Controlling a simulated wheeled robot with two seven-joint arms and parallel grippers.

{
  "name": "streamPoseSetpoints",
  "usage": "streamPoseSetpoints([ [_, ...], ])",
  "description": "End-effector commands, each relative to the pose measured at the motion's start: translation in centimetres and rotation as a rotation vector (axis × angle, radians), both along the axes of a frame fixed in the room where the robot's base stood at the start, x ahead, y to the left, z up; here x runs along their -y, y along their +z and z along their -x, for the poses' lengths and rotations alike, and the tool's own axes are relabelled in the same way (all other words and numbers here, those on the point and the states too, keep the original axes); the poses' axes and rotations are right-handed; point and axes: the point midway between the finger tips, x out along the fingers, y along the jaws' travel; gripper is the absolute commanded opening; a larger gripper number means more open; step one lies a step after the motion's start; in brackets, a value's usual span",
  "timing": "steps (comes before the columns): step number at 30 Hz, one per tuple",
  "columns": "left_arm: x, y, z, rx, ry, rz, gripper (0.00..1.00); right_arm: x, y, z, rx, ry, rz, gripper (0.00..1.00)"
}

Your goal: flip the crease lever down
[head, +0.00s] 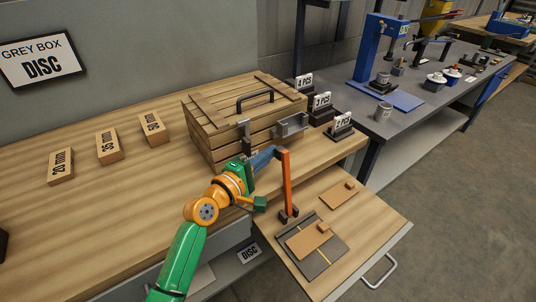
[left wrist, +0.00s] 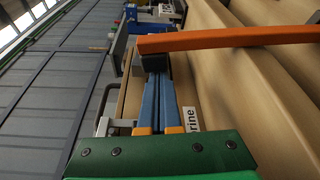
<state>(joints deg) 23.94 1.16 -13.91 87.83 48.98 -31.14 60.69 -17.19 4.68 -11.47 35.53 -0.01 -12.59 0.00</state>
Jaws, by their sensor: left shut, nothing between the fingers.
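The crease lever (head: 287,182) is an orange bar standing upright from a dark pivot beside the dark creasing plate (head: 334,252) on the pull-out shelf. A tan piece of card with a small block (head: 307,239) lies on that plate. My left gripper (head: 272,153) has its blue fingers shut and empty, close to the top of the lever. In the left wrist view the shut fingers (left wrist: 157,92) point at the orange lever (left wrist: 235,39), which crosses near their tips. I cannot tell whether they touch. My right gripper is not in view.
A slatted wooden crate (head: 215,150) with a black handle stands behind my left gripper. Another tan card (head: 341,194) lies on the shelf (head: 377,225). Labelled wooden blocks (head: 108,147) stand at the left. A grey bench (head: 435,87) with a blue press is at the right.

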Motion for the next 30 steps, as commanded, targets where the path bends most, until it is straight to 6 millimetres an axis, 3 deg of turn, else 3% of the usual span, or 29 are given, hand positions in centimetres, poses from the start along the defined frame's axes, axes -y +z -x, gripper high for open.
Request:
streamPoseSetpoints([
  [8, 0.2, 0.1, 0.3, 0.012, 0.0, -0.01, 0.0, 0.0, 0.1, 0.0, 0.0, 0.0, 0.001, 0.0],
  [14, 1.1, 0.7, 1.6, 0.081, -0.001, -0.059, 0.0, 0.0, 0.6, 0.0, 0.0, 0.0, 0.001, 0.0],
  [23, 4.0, 1.2, 5.6, 0.289, -0.001, -0.211, 0.0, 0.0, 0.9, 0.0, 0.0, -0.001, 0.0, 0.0],
  [30, 6.5, 0.4, 9.0, 0.475, -0.001, -0.346, 0.0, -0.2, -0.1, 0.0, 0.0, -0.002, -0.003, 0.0],
])
